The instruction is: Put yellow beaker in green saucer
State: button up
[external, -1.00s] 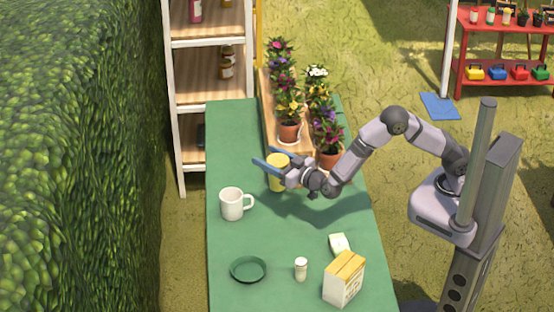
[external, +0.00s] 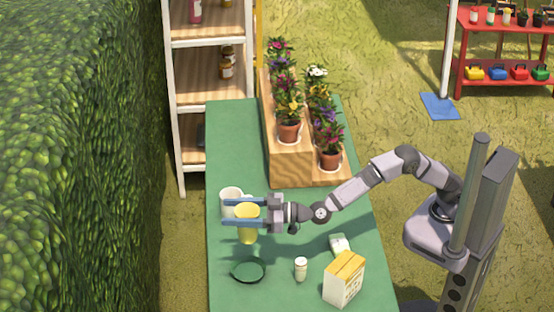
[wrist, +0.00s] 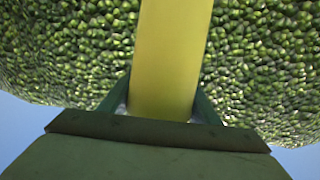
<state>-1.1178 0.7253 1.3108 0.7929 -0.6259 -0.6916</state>
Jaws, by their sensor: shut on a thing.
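The yellow beaker (external: 248,232) is held upright between the blue fingers of my gripper (external: 245,212). In the wrist view the beaker (wrist: 168,60) fills the space between the fingers of my gripper (wrist: 163,105). The dark green saucer (external: 248,272) lies on the table, just below the beaker in the external picture. The beaker's bottom shows slightly above the saucer's far rim in that view. Its exact height over the table is hard to tell. The saucer looks empty.
A white mug (external: 230,198) stands just behind the gripper's fingers. A small white shaker (external: 301,268), a carton (external: 344,278) and a white item (external: 339,244) are right of the saucer. Potted flowers (external: 289,130) stand on a wooden stand (external: 288,164) behind. The table (external: 229,130) is clear at back left.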

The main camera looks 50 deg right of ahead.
notch_tip(320, 180, down, 13)
jog(key=s+a+n+g+y, duration=0.1)
jog(key=a, duration=0.1)
jog(key=shift+s+b, duration=0.25)
jog(key=shift+b, duration=0.05)
dwell(0.7)
jog(key=shift+a, duration=0.1)
jog(key=o, duration=1.3)
jog(key=shift+f, duration=0.1)
jog(key=v, duration=1.2)
jog(key=shift+w+b, duration=0.1)
jog(key=shift+b, duration=0.25)
